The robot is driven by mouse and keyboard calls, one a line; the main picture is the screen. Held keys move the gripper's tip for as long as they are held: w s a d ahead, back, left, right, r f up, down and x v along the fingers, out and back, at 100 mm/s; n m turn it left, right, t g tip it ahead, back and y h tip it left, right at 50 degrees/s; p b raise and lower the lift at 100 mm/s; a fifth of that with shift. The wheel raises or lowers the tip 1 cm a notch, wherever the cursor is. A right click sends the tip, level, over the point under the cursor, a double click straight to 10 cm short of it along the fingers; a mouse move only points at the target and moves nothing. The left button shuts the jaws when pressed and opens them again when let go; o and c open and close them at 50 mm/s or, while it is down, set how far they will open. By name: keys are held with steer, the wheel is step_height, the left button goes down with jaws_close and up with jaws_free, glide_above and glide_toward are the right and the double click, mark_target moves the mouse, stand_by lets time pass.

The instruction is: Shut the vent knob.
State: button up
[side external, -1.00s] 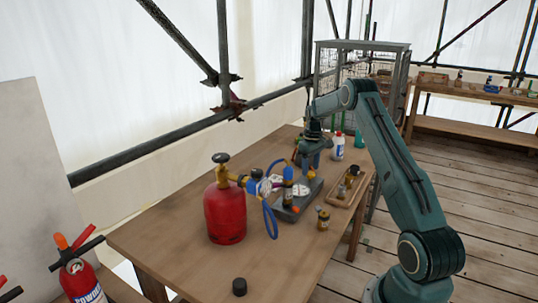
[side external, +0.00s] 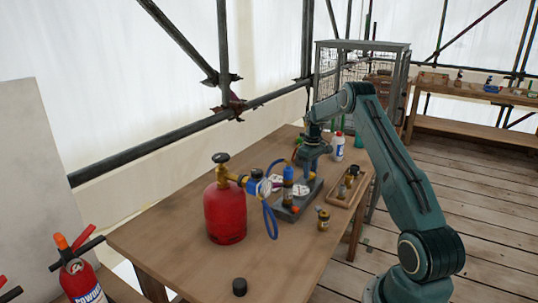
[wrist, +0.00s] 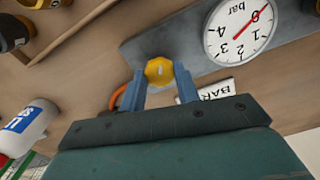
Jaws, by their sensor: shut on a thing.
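The vent knob is a yellow, faceted knob (wrist: 159,71) on the grey panel (wrist: 135,48) in the wrist view. My gripper (wrist: 160,80) is shut on it, with one blue finger on each side. In the side external view my gripper (side external: 312,165) points down at the far end of the grey panel (side external: 285,213). The knob is hidden there by the gripper. A white gauge dial (wrist: 240,32) marked in bar sits right of the knob, with a red needle.
A red gas cylinder (side external: 225,213) with a brass valve and blue hose stands left of the panel. A wooden tray (side external: 345,192) with small parts lies to the right, and a white bottle (side external: 338,147) stands behind. A small brass fitting (side external: 323,220) is near the table's edge.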

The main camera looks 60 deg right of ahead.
steer(key=shift+m, duration=0.4)
steer(key=m, duration=0.5)
steer(key=shift+m, duration=0.4)
steer(key=m, duration=0.5)
steer(key=shift+m, duration=0.4)
steer(key=o, duration=1)
steer(key=shift+c, duration=0.2)
steer(key=shift+r, duration=0.15)
step_height(320, 180, up, 14)
steer(key=shift+f, duration=0.2)
